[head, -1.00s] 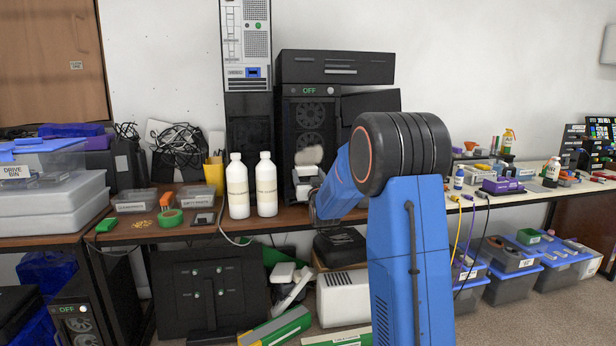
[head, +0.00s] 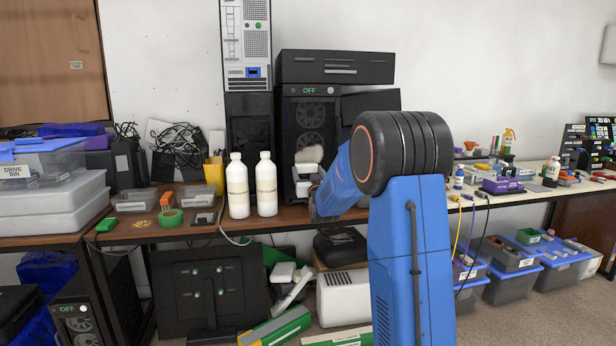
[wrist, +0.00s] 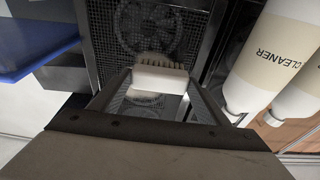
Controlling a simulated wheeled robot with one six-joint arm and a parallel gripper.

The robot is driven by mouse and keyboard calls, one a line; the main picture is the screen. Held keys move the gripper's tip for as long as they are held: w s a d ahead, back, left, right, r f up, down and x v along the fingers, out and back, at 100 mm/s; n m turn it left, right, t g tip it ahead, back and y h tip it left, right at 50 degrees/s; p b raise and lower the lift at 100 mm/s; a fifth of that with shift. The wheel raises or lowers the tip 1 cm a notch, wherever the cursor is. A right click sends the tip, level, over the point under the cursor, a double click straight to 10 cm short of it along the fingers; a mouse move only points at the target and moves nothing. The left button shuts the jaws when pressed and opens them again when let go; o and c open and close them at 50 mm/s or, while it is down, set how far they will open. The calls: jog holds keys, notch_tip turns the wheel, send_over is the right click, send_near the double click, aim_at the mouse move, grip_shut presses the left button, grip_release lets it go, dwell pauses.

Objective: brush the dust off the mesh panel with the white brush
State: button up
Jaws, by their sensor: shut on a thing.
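The mesh panel (head: 312,150) is the dark front of the black PC case, with round fans behind it. In the wrist view the mesh (wrist: 107,50) fills the upper middle, and a pale greyish dust patch shows over the upper fan area. My gripper (head: 308,178) is in front of the lower part of the panel. It is shut on the white brush (wrist: 160,78), whose bristles point at the mesh. I cannot tell whether the bristles touch it. In the head view my blue arm hides part of the case's right side.
Two white cleaner bottles (head: 238,185) stand on the bench just left of my gripper; they also show close at right in the wrist view (wrist: 262,65). A yellow pencil cup (head: 213,172) and trays stand farther left. A black case (head: 335,67) lies on top.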

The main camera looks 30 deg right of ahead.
notch_tip(320, 180, up, 9)
dwell(1.3)
jog(key=shift+f, duration=0.1)
jog(key=shift+f, duration=0.1)
jog(key=shift+f, duration=2.5)
jog(key=shift+f, duration=0.1)
jog(key=shift+f, duration=2.65)
jog(key=shift+s, duration=0.1)
jog(key=r+v, duration=0.1)
jog(key=v, duration=0.8)
jog(key=shift+s+a+r, duration=0.15)
jog(key=shift+s+r, duration=0.3)
jog(key=shift+s, duration=0.05)
